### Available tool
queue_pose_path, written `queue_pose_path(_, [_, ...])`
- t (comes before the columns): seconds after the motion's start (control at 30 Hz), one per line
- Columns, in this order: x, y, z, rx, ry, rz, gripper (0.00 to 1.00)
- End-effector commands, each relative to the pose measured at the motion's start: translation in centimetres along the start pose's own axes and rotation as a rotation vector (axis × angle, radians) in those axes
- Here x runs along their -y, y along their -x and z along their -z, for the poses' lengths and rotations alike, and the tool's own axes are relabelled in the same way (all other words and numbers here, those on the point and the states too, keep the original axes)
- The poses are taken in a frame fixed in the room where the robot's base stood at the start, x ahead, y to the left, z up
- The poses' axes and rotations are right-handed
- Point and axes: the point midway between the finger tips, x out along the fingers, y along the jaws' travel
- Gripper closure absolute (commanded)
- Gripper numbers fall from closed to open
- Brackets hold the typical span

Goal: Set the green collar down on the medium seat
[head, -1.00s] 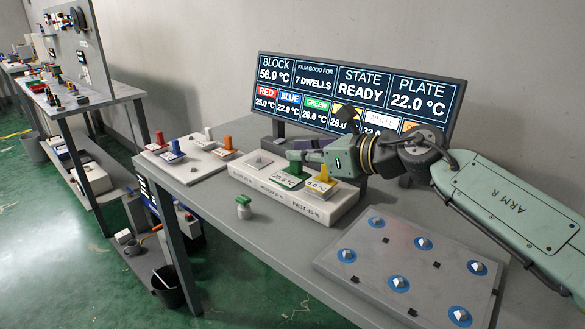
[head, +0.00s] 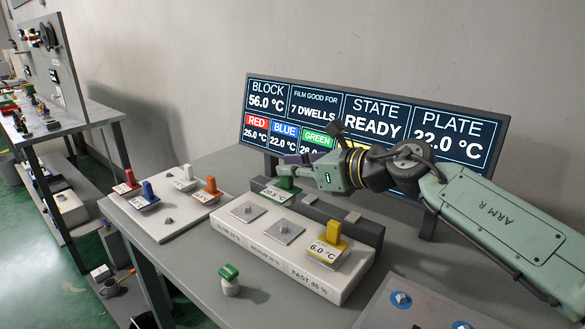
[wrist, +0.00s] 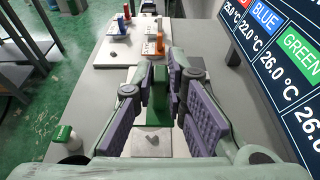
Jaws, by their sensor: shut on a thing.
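My gripper (head: 290,181) is shut on the upright handle of the green collar (head: 272,192), whose tag reads 20.5. It appears held above the back of the white seat block (head: 232,233). In the wrist view my gripper (wrist: 161,88) has its purple pads around the green handle; the green plate (wrist: 158,116) shows below. The medium seat (head: 283,232), the middle one, is an empty grey square. The slow-end seat (head: 248,211) is also empty. The yellow collar (head: 326,249), tagged 6.0, stands on the fast seat.
A white board (head: 155,225) at left holds red, blue, white and orange collars. A green-capped jar (head: 230,283) stands in front of the block. A dark ridge (head: 340,226) and the display screen (head: 375,125) stand behind it. A plate with blue-ringed pegs (head: 385,310) is front right.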

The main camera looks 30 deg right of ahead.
Motion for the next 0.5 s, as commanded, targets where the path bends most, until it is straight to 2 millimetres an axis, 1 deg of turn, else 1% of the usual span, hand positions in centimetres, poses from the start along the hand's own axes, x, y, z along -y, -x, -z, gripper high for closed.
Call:
queue_pose_path(0.37, [0.1,0.0,0.1,0.003,0.0,-0.002,1.0])
queue_pose_path(0.5, [0.0,-0.3,1.3,0.001,0.0,-0.004,1.0])
